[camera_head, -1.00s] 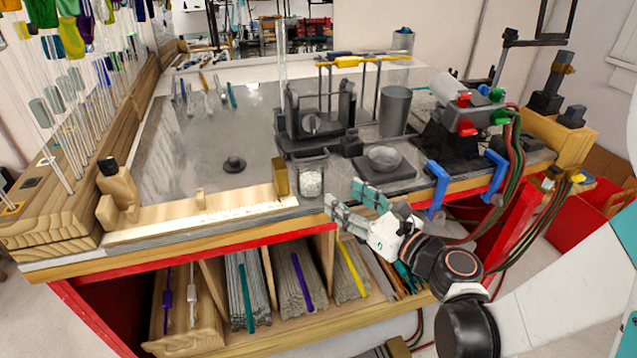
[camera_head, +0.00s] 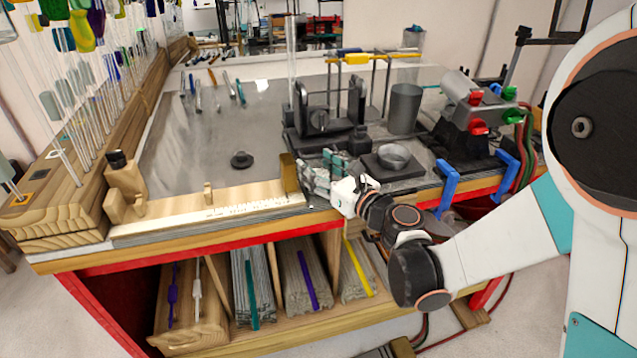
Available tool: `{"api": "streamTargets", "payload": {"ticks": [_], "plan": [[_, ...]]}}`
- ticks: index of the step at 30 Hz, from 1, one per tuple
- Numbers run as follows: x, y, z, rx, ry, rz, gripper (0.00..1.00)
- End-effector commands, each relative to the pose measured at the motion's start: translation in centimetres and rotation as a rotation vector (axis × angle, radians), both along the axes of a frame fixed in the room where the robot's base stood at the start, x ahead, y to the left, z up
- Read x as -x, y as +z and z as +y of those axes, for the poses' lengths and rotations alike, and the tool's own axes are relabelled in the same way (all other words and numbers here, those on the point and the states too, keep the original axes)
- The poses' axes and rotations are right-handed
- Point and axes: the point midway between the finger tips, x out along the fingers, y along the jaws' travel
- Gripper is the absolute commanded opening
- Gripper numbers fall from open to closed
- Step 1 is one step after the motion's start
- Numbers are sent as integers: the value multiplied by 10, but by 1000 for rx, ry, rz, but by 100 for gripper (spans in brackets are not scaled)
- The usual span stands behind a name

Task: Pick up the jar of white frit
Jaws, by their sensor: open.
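The jar of white frit (camera_head: 321,177) stands near the front edge of the bench, just right of the wooden ruler ledge. It is mostly hidden behind my gripper, with only a pale bit showing between the fingers. My gripper (camera_head: 322,170) is open at the jar, one finger toward its left and front, the other toward its right and back. I cannot tell whether the fingers touch it.
A dark metal apparatus (camera_head: 318,118) is just behind. A brass block (camera_head: 289,172) is close on the left. The grey bench top (camera_head: 200,150) further left is mostly clear.

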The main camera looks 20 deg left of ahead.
Motion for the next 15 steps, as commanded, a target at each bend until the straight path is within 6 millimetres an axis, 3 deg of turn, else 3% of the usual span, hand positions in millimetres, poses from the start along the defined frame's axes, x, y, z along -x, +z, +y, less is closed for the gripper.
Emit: {"api": "streamTargets", "payload": {"ticks": [7,12,15], "plan": [[-1,0,2,0,0,0,54],[-1,0,1,0,0,0,18],[-1,1,1,0,0,0,16]]}}
